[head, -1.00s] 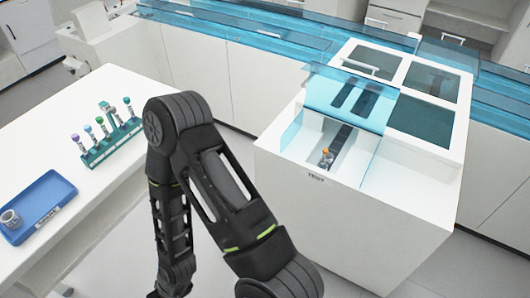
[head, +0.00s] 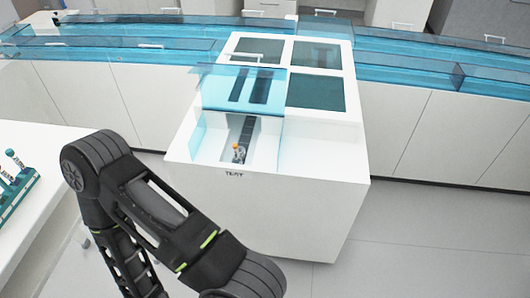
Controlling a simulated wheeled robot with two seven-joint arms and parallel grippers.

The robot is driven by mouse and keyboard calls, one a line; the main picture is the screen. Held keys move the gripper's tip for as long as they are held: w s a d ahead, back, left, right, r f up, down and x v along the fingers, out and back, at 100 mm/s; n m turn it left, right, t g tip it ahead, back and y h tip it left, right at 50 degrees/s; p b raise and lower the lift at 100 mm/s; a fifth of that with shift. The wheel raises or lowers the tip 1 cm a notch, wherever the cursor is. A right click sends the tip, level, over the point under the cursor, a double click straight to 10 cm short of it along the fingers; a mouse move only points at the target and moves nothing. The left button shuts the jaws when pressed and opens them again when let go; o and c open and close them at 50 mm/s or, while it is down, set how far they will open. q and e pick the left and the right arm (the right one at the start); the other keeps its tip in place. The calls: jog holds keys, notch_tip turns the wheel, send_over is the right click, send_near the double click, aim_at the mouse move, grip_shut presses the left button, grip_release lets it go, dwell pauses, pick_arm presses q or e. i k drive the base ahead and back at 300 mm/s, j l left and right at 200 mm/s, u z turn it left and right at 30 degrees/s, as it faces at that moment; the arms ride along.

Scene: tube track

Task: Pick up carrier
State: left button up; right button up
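A small carrier (head: 237,157) with an orange-topped tube stands in the open front bay of the white machine (head: 300,190), at the near end of a dark track (head: 247,130). It is small in the picture, so its details are hard to tell. One of my black arms crosses the lower left of the head view, but its gripper is outside the picture. Neither gripper shows.
Blue see-through panels (head: 215,95) stand around and above the bay. A white table (head: 50,215) with a teal tube rack (head: 14,190) is at the left edge. Blue-covered track (head: 120,48) runs along the back. The floor (head: 430,235) at the right is clear.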

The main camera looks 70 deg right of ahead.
aim_at(241, 150)
jog(key=z, duration=3)
jog(key=i+j, duration=0.1)
jog(key=j, duration=0.4)
jog(key=i+j, duration=0.1)
jog(key=j, duration=0.85)
jog(key=i, duration=0.05)
